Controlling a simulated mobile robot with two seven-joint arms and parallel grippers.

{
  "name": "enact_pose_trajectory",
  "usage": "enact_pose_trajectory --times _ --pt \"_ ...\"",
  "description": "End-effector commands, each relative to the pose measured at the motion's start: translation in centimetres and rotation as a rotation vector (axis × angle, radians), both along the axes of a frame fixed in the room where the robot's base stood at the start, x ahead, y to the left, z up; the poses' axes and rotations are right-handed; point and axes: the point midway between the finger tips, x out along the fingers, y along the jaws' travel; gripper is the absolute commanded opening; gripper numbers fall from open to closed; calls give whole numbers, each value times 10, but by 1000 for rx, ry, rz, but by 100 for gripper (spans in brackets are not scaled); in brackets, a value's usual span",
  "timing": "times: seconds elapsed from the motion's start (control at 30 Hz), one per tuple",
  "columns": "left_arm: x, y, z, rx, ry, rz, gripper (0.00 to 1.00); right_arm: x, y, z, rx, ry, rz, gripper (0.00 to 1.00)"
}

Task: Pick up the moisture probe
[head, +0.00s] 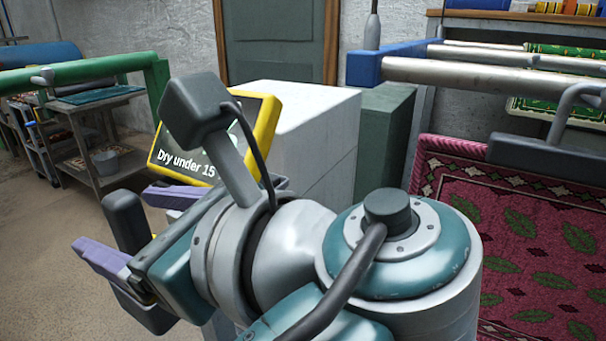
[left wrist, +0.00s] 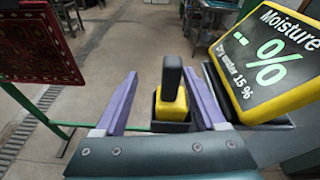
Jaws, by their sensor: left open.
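The moisture probe (left wrist: 172,100), a yellow body with a black upright handle, stands in a dark holder (left wrist: 172,126) in the left wrist view. My left gripper (left wrist: 161,73) is open, with its two lavender fingers on either side of the probe and gaps visible on both sides. In the head view my left gripper (head: 113,217) shows at lower left. My right gripper is not in view.
A yellow-framed moisture display (left wrist: 268,58) reading "Dry under 15 %" stands right beside the probe; it also shows behind my wrist in the head view (head: 180,155). A white block (head: 300,115) stands behind. A red rug (head: 530,240) hangs at right. A green rail (head: 85,70) crosses upper left.

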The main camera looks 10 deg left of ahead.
Motion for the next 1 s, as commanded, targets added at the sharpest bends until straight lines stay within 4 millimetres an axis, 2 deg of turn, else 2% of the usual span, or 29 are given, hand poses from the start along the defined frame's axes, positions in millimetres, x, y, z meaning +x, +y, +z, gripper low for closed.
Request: enact_pose_trajectory --times 0.03,0.13,0.27,0.37,0.6,0.77,1.0 --pt "4 -4 -18 55 7 -10 72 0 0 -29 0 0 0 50" --pt "9 -11 -19 156 29 -23 72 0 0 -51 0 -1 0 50" --pt "12 -18 -16 246 42 -25 72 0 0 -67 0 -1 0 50" --pt "14 -18 -12 278 48 -24 72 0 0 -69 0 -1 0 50" --pt "27 14 -9 284 50 -24 72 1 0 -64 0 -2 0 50" --pt "32 27 -9 283 49 -25 72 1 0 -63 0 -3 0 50" --pt "45 62 -9 283 49 -24 72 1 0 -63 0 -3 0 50"
